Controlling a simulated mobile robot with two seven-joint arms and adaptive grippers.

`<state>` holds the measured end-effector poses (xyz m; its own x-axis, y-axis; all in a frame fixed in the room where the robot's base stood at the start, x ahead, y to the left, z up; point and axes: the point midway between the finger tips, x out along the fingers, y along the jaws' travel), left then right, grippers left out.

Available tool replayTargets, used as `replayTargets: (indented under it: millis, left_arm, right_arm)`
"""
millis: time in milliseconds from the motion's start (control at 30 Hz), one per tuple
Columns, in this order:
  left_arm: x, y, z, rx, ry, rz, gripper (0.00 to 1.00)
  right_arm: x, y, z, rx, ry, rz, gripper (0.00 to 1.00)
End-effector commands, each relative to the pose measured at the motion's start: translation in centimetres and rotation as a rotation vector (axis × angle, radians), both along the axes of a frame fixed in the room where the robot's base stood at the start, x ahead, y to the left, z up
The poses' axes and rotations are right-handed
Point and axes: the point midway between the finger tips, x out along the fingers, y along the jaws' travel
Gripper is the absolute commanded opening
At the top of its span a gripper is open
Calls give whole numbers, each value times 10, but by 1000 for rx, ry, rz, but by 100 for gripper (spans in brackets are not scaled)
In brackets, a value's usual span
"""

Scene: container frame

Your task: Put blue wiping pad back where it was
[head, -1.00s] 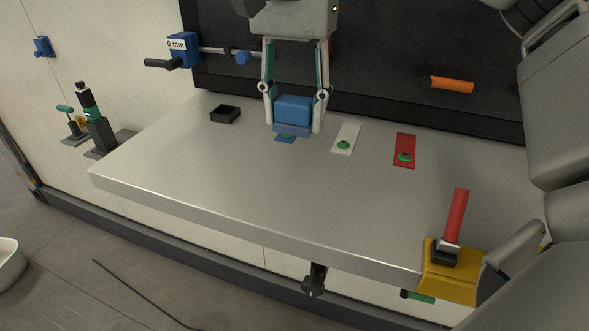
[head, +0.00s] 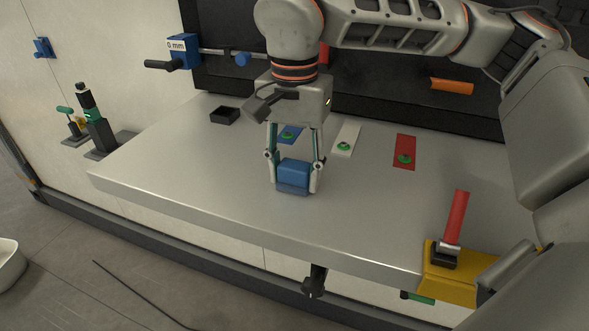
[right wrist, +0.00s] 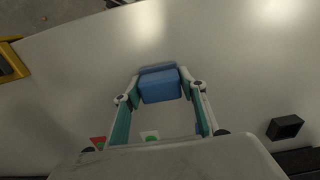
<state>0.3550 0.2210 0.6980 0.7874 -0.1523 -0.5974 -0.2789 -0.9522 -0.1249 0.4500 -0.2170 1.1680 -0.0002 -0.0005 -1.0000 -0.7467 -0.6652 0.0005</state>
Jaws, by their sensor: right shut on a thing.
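The blue wiping pad (head: 293,174) is a blue block with a paler blue-grey layer along its lower edge. My right gripper (head: 294,181) is shut on it, one finger on each side. The pad is at or just above the grey table top; I cannot tell whether it touches. It also shows between the fingers of my right gripper (right wrist: 161,90) in the right wrist view, where the pad (right wrist: 160,87) is near the middle. A blue marker plate (head: 290,134) with a green knob lies behind the gripper. My left gripper is not in view.
The table (head: 200,170) also bears a white plate (head: 346,139), a red plate (head: 405,151) and a small black tray (head: 225,115). A red-handled tool (head: 455,220) stands in a yellow holder (head: 446,272) at the front right corner. The table's front middle is clear.

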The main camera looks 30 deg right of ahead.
Motion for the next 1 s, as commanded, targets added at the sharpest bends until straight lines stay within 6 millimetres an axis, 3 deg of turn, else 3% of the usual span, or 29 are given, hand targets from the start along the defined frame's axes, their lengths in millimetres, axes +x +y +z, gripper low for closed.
replayTargets:
  millis: [200,233,300,733,1000]
  left_arm:
    - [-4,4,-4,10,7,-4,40]
    - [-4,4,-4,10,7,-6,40]
    - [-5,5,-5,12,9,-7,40]
    - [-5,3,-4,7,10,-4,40]
    - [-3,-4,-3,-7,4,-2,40]
  right_arm:
    - [0,0,-3,0,0,0,21]
    - [0,0,-3,0,0,0,46]
    - [0,0,-3,0,0,0,58]
    - [1,0,5,0,-1,-1,58]
    - [1,1,53,0,-5,-2,58]
